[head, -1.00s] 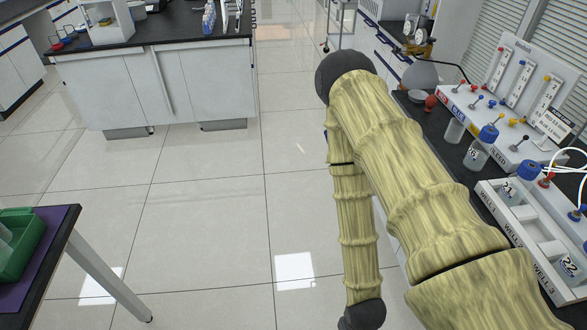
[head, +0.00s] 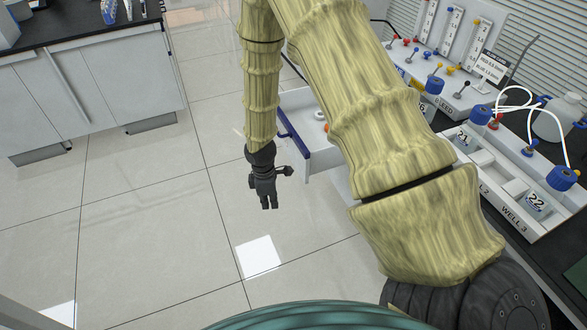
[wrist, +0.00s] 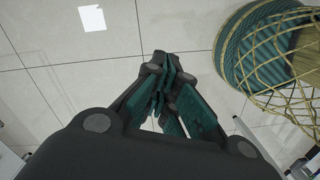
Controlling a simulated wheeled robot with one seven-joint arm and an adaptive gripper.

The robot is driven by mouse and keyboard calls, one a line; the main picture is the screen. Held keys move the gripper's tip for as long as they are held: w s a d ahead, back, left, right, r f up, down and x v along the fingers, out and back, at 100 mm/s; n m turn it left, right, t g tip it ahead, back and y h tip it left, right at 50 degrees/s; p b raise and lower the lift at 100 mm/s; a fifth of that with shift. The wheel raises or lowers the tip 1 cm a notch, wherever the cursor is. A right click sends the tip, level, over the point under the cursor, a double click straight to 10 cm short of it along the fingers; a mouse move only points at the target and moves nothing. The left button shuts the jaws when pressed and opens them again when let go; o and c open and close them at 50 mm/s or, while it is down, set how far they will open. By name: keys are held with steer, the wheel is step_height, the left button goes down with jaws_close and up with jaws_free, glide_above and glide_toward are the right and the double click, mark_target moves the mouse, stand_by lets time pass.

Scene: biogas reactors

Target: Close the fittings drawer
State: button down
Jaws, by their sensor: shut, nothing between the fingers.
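The fittings drawer (head: 296,150) is pulled out from the bench at the centre of the head view. It has a white front and a blue bar handle (head: 291,133). A few small pale and orange-red fittings (head: 320,115) lie inside it. My arm hides its right part. My gripper (head: 269,205) hangs pointing down over the floor, just left of and below the drawer front in the picture, apart from the handle. In the wrist view my gripper (wrist: 163,75) is shut and empty, with bare floor beyond the fingers. I cannot make out the drawer clearly there.
The bench top to the right holds a white well tray (head: 515,215) with blue-capped bottles and a dosing panel (head: 440,65) with coloured valves. Another white bench (head: 90,85) stands at upper left. The tiled floor (head: 150,210) left of my gripper is clear.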

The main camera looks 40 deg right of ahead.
steer(key=w+d+r+n+h+b, duration=0.2)
steer(key=w+d+r+n+h, duration=0.15)
steer(key=w+d+r, duration=0.65)
steer(key=s+d+f+p, duration=0.1)
steer(key=d+f+p, duration=0.2)
steer(key=d+f, duration=0.3)
steer(key=shift+s+f+y, duration=0.4)
steer(key=shift+f+y, duration=0.05)
steer(key=shift+f, duration=1.35)
steer(key=shift+d+n, duration=0.2)
steer(key=shift+n, duration=0.05)
